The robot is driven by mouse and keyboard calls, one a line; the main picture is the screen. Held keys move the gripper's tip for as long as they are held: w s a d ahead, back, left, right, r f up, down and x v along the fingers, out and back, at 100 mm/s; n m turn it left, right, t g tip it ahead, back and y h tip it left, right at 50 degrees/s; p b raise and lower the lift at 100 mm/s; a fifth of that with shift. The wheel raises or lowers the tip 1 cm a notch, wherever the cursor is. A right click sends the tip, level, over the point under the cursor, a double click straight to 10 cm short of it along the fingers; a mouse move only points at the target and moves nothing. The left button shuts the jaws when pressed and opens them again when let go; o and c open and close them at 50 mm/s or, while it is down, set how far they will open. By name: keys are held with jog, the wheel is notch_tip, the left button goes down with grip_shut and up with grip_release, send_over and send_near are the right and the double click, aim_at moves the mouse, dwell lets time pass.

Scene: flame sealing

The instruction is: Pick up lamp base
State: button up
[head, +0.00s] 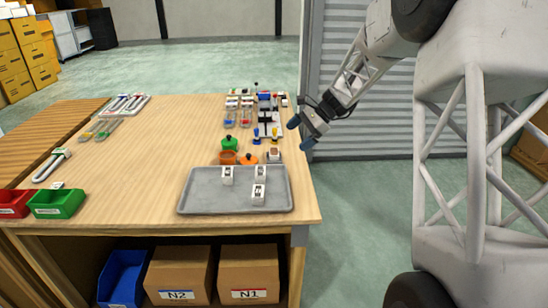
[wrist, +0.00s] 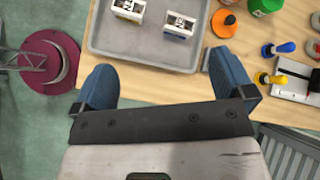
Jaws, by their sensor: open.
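I cannot tell for sure which thing is the lamp base. An orange round piece (head: 228,157) and an orange piece with a dark knob (head: 248,159) stand behind the grey tray, next to a green round piece (head: 229,143). The wrist view shows an orange piece with a dark knob (wrist: 223,23) and part of a green one (wrist: 263,5) at the top right. My gripper (head: 300,133) is open, with blue fingers, beyond the table's right edge in the head view. In the wrist view nothing is between its fingers (wrist: 160,65).
The grey tray (head: 205,202) holds three white blocks (head: 258,192). Red (head: 12,204) and green (head: 58,203) bins are at left. The table's middle is clear.

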aim_at(277, 151)
jog(key=w+f+m+y, duration=0.1)
jog(key=w+f, duration=0.3)
jog(key=w, duration=0.1)
jog(key=w+d+f+m+y, duration=0.1)
jog(key=w+f+m, duration=0.1)
jog(key=w+f, duration=0.3)
jog(key=w+f+m+y, duration=0.2)
jog(key=w+f, duration=0.3)
jog(key=w, duration=0.2)
jog(key=shift+w+d+t, duration=0.15)
jog(key=shift+t, duration=0.25)
jog(key=shift+x, duration=1.3)
jog(key=shift+x, duration=2.6)
jog(key=c, duration=1)
